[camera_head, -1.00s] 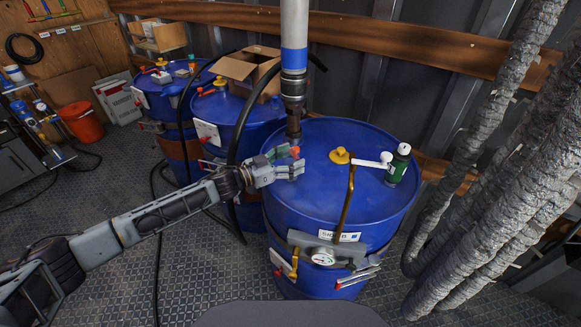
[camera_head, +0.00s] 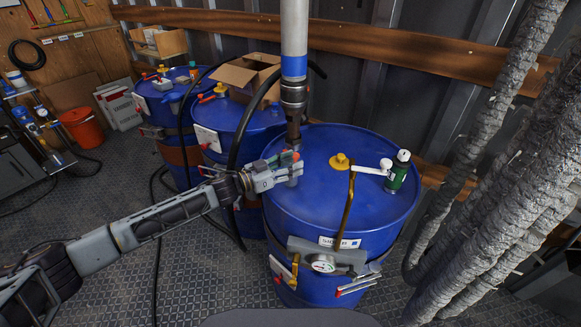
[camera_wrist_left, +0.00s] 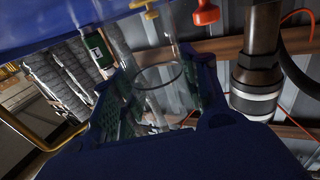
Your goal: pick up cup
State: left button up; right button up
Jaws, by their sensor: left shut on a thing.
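A clear cup (camera_wrist_left: 160,78) shows between the fingers in the left wrist view, its round rim facing the camera. My left gripper (camera_head: 291,168) is shut on it, at the left side of the front blue drum's top. In the head view the cup is small and mostly hidden by the fingers. The front blue drum (camera_head: 340,205) carries a yellow cap, a bent brass pipe with a white handle and a dark green bottle (camera_head: 398,172). My right gripper is not in view.
A vertical pump tube (camera_head: 294,95) stands in the drum just behind my gripper. A black hose (camera_head: 240,130) curves close to its left. An open cardboard box (camera_head: 247,75) sits on the drum behind. Thick foil-wrapped hoses (camera_head: 480,150) hang at the right.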

pick_arm(q)
notch_tip(320, 180, up, 9)
jog(key=p, duration=0.1)
jog(key=shift+r+p, duration=0.2)
jog(key=shift+p, duration=0.1)
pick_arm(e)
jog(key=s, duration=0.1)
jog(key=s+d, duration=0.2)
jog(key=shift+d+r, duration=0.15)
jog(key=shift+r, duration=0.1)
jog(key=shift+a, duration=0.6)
